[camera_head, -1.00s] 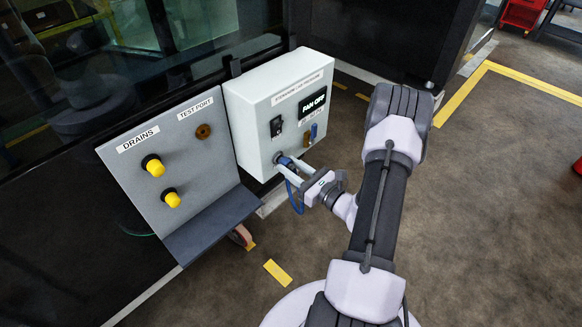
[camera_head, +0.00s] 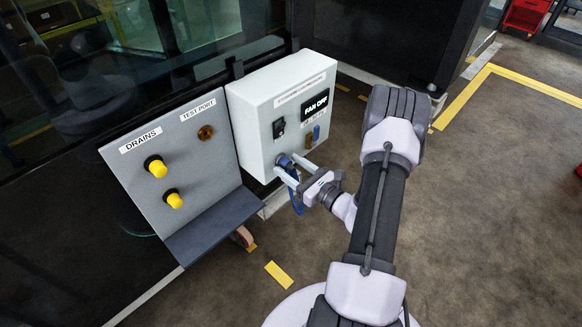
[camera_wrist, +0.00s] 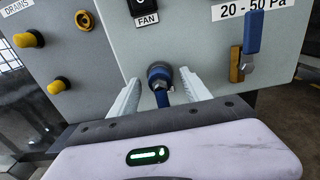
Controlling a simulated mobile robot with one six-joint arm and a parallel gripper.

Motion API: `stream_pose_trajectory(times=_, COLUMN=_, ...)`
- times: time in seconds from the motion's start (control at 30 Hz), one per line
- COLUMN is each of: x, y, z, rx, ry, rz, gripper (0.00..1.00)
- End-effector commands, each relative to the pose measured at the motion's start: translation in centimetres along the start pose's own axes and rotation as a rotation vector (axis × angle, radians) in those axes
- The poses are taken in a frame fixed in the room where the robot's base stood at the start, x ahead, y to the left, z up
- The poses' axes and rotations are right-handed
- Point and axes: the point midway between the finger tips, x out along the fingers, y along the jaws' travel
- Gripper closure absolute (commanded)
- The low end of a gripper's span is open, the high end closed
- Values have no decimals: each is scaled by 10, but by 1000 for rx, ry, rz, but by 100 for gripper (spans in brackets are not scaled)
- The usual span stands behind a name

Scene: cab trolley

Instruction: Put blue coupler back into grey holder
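The blue coupler (camera_head: 284,161) is at the lower left of the white control box's front face, and its blue hose (camera_head: 297,203) hangs below. In the wrist view the coupler (camera_wrist: 159,73) shows as a blue ring with a grey middle, against the box face. My gripper (camera_head: 287,168) reaches to it from the right. In the wrist view its pale fingers (camera_wrist: 160,84) stand on either side of the coupler, with gaps showing, so it looks open.
The floor at right is open.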

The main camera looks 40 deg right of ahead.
Motion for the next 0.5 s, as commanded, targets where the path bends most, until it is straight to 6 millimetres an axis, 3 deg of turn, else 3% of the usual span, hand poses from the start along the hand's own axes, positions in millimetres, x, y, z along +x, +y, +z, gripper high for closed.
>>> stream_pose_trajectory(times=0.17, x=-2, y=0, z=0, rx=0, ry=1, rz=-1, gripper=44)
stream_pose_trajectory(times=0.27, x=-13, y=-1, z=1, rx=0, ry=2, rz=-3, gripper=44)
stream_pose_trajectory(times=0.5, x=-70, y=-2, z=2, rx=2, ry=1, rz=-6, gripper=44)
